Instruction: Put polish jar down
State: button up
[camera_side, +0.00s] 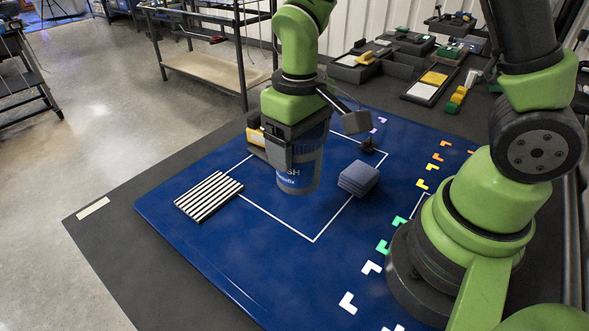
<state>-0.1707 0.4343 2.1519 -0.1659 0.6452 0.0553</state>
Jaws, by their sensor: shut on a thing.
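The polish jar (297,178) is a dark blue cylinder with white lettering and a grey lower part. It is upright over the white-outlined square on the blue mat (258,268). My gripper (305,145) points down and is shut on the jar's upper part. The dark fingers and gripper body hide the jar's top. I cannot tell whether the jar's base touches the mat or hangs just above it.
A blue-grey block stack (358,179) stands right of the jar. A striped black-and-white piece (208,196) lies to the left. A yellow-and-dark item (256,140) is partly hidden behind my gripper. Coloured corner marks line the mat's right side. The mat's front is clear.

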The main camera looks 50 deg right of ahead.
jog(key=w+d, duration=0.4)
jog(key=d, duration=0.5)
jog(key=shift+n, duration=0.3)
jog(key=shift+s+d+f, duration=0.1)
jog(key=shift+f, duration=2.3)
jog(key=shift+s+d+f, duration=0.1)
jog(key=shift+f, duration=2.25)
jog(key=shift+f, duration=0.1)
jog(key=o, duration=1.2)
jog(key=shift+c, duration=0.2)
